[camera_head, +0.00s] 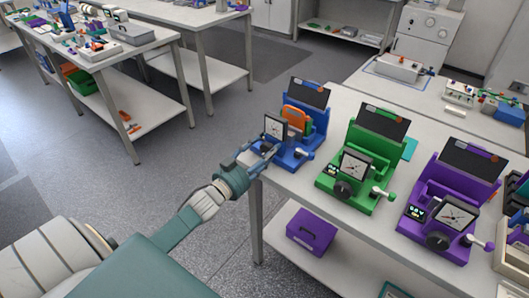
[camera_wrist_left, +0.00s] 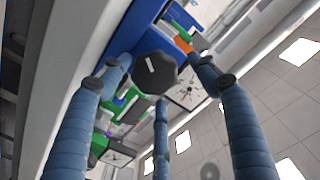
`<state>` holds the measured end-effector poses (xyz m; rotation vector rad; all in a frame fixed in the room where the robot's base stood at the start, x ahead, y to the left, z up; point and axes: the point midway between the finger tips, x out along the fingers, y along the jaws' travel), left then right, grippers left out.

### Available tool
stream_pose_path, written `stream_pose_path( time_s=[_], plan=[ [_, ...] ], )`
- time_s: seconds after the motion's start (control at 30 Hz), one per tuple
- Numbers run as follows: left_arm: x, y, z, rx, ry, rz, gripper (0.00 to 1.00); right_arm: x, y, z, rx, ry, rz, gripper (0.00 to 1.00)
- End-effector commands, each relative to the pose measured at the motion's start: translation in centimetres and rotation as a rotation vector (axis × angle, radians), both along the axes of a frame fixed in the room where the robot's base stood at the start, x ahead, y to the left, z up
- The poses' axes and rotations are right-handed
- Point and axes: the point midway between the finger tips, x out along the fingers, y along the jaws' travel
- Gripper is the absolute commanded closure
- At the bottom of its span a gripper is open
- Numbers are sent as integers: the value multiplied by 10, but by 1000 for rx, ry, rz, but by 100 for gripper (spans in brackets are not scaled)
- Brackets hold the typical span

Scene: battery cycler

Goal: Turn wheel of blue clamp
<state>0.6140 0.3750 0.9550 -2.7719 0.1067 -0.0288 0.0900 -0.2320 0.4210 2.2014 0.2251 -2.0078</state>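The blue clamp (camera_head: 312,132) stands at the left end of the near table, with a square dial, an orange piece and a dark panel. Its dark wheel (camera_wrist_left: 155,70) shows in the left wrist view with a pale mark on its face; my gripper hides it in the head view. My left gripper (camera_head: 258,152) is at the clamp's front left. In the left wrist view its three blue fingers (camera_wrist_left: 160,80) are spread around the wheel, with gaps visible between fingertips and wheel. My right gripper is not in view.
A green clamp (camera_head: 362,165) and a purple clamp (camera_head: 455,195) of the same kind stand to the right on the table. A purple box (camera_head: 312,230) lies on the shelf below. Open floor (camera_head: 210,145) lies left of the table.

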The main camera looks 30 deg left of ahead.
Motion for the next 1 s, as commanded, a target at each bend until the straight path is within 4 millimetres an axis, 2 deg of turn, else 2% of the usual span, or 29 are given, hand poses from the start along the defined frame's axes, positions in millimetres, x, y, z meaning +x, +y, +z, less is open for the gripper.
stream_pose_path(
  time_s=[0.17, 0.27, 0.6, 0.7, 0.83, 1.0],
  plan=[
    [-5, 0, -3, -2, 6, 0, 39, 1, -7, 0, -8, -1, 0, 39],
    [-17, 1, -4, -2, 6, 0, 39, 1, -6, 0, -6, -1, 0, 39],
    [-87, 6, -3, -2, 6, 0, 39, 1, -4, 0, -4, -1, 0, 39],
    [-103, 8, -3, -2, 4, 0, 39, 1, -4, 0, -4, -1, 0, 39],
    [-115, 9, -2, -1, 2, 2, 39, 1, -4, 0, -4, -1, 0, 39],
    [-120, 9, -1, -1, 0, 0, 39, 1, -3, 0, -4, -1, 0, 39]
  ],
)
